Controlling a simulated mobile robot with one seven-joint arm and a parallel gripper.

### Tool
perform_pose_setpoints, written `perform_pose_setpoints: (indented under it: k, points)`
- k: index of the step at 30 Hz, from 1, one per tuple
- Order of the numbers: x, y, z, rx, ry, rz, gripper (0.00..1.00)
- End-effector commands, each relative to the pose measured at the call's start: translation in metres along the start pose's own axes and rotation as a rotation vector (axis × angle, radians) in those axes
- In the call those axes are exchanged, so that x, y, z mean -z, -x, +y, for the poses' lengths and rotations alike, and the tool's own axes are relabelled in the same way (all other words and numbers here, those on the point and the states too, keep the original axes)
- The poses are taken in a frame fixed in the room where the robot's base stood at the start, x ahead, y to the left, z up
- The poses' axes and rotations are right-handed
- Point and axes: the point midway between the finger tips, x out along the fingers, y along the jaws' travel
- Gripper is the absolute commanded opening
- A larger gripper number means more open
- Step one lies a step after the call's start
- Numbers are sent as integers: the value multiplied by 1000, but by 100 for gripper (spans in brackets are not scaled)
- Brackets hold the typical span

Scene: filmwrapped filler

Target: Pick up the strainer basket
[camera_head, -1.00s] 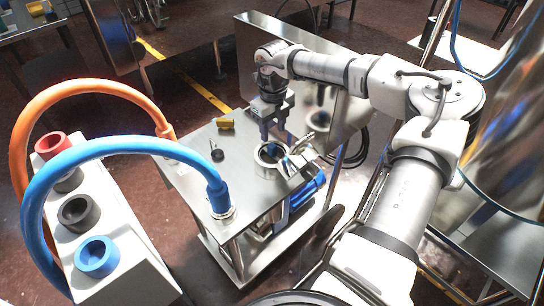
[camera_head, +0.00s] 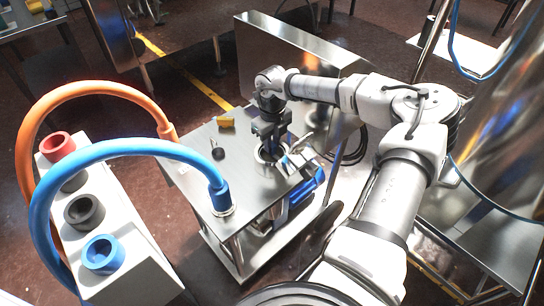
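A round metal-rimmed opening (camera_head: 258,157) sits in the top of the steel cart, towards its right side. The strainer basket cannot be made out clearly; the inside of the opening is mostly hidden by my gripper. My gripper (camera_head: 268,148) points down with its fingertips at or just over the opening. The fingers are small and dark here, so I cannot tell whether they are open or shut, or whether they touch anything.
A blue hose (camera_head: 130,146) and an orange hose (camera_head: 85,86) arch over the left side. A steel panel (camera_head: 285,55) stands behind my gripper.

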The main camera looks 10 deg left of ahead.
Motion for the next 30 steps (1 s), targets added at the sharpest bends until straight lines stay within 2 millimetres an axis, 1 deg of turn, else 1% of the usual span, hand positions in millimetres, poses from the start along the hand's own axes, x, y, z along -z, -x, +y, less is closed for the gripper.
perform_pose_setpoints:
  k: [1,3,4,15,20,23,26,30]
  points:
    - [0,0,0,0,0,0,11]
    - [0,0,0,0,0,0,2]
    - [0,0,0,0,0,0,0]
    - [0,1,0,0,0,-1,0]
    - [0,8,0,1,0,-1,0]
    - [-1,19,-1,3,0,-3,0]
    - [0,34,-1,3,1,-3,0]
    - [0,64,-1,5,0,-3,0]
